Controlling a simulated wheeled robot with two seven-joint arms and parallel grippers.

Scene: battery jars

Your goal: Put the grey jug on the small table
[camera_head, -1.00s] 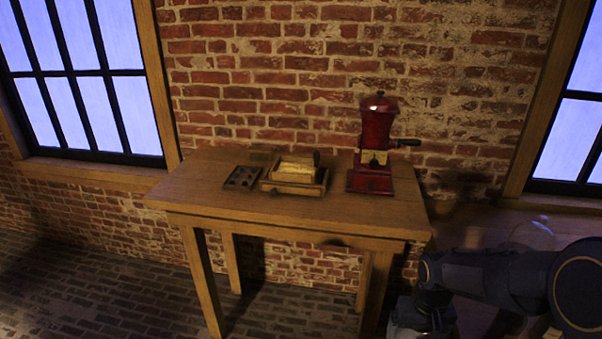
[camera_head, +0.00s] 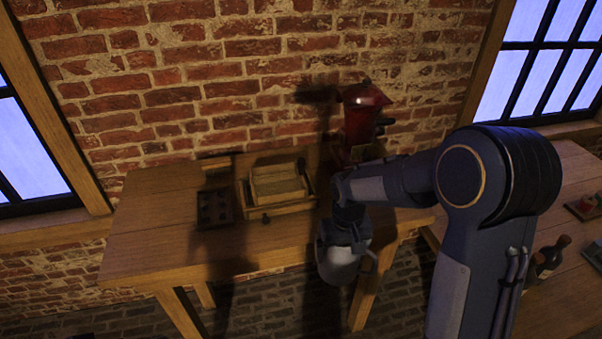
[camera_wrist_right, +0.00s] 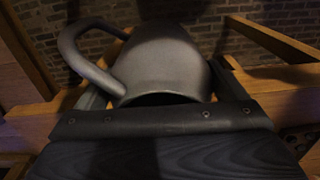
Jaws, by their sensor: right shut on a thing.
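The grey jug (camera_head: 338,262) hangs below my right gripper (camera_head: 345,236), which is shut on it. In the head view it is in front of the right end of the small wooden table (camera_head: 150,235), near the table's front edge, and I cannot tell its exact height. In the right wrist view the jug (camera_wrist_right: 158,60) fills the middle, its looped handle to the left, between the fingers of the gripper (camera_wrist_right: 160,98). Table wood shows on both sides of it there. My left gripper is out of view.
On the small table stand a red grinder (camera_head: 362,112), partly behind my right arm, a wooden box (camera_head: 278,190) and a dark tray with round holes (camera_head: 215,207). The table's front left is bare. Another table (camera_head: 560,300) with dark bottles (camera_head: 552,255) is at the right.

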